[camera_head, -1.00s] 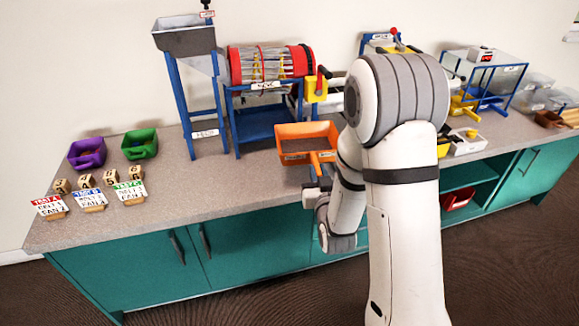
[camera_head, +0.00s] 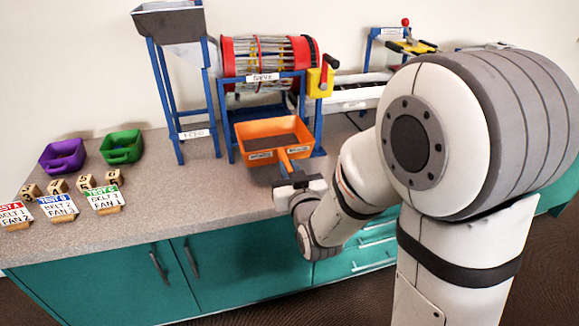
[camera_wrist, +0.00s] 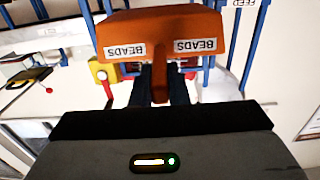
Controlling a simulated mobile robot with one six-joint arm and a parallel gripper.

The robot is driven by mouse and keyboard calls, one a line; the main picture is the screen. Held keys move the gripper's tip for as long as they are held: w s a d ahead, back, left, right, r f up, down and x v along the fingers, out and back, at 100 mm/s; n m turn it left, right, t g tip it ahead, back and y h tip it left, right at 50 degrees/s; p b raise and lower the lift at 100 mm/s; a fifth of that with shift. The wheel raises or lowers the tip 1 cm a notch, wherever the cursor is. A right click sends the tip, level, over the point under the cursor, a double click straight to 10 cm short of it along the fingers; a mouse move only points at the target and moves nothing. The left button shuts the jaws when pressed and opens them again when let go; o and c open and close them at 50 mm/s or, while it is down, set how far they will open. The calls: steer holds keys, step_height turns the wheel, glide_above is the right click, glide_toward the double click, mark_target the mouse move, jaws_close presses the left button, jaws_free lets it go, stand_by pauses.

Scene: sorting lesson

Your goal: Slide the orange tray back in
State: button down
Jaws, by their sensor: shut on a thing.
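The orange tray (camera_head: 268,127) sits at the foot of the sieve's blue stand (camera_head: 229,135), between its front legs and below the drum. Its handle points toward me. My gripper (camera_head: 291,180) is shut on that handle, in front of the tray. In the wrist view the tray (camera_wrist: 160,30) fills the upper middle, with two BEADS labels on its front wall. Its handle (camera_wrist: 159,85) runs down between my dark fingers. How far the tray's back reaches into the stand is hard to tell.
The red-ended sieve drum (camera_head: 270,60) is above the tray, with a yellow crank box (camera_head: 318,82) at its right. The hopper stand (camera_head: 165,90) is left. Purple (camera_head: 62,156) and green (camera_head: 121,147) bins, dice and cards stand farther left. Bare counter lies between.

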steer(key=shift+f, duration=0.75)
steer(key=shift+p+x, duration=0.7)
steer(key=shift+x, duration=0.6)
steer(key=p, duration=0.4)
glide_toward(268, 131)
steer(key=shift+w+r, duration=0.1)
steer(key=shift+r, duration=0.4)
steer(key=shift+b+x, duration=1.45)
steer(key=shift+x, duration=2.45)
steer(key=shift+f, duration=0.15)
steer(key=shift+f+b, duration=0.35)
steer(key=shift+b, duration=0.4)
steer(key=c, duration=1.3)
jaws_free()
